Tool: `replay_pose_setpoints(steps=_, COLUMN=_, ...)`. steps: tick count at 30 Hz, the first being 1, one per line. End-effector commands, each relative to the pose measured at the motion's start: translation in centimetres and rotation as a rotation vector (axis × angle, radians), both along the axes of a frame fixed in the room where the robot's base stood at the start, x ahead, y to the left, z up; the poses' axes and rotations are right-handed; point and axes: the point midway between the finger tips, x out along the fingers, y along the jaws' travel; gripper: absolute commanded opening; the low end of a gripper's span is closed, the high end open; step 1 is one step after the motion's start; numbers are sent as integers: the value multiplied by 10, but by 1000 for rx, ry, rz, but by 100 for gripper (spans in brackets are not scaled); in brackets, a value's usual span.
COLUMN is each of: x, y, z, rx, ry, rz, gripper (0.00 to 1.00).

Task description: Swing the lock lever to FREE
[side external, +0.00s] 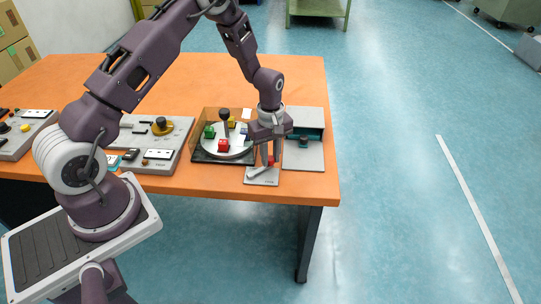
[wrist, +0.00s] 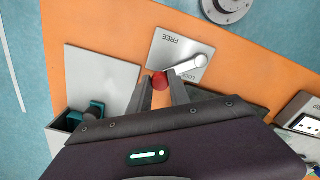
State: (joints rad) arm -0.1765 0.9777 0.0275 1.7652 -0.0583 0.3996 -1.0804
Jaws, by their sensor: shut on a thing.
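The lock lever is a light grey arm (wrist: 185,68) on a grey plate (wrist: 160,50), with its round pivot at the plate's right edge in the wrist view. Its red knob (wrist: 160,82) is between the fingertips of my gripper (wrist: 160,77), which is shut on it. The lever lies beside the printed word LOCK; the word FREE is clear of it, farther up the plate. In the side view, my gripper (side external: 269,158) points down over the plate (side external: 262,180) at the table's front edge. The red knob (side external: 271,161) shows between the fingers.
A grey box with a teal part (side external: 303,142) stands right of my gripper. A round turntable with coloured blocks and a black-knobbed post (side external: 225,140) stands left. Grey control panels (side external: 158,135) sit farther left. The orange table (side external: 180,75) is clear behind.

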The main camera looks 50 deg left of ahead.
Motion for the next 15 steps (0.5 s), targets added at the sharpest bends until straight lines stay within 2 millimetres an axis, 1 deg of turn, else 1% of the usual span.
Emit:
replay_pose_setpoints(steps=8, x=1, y=-1, z=1, rx=0, ry=-2, rz=-7, gripper=0)
replay_pose_setpoints(steps=15, x=-1, y=-7, z=1, rx=0, ry=-1, rz=-95, gripper=0)
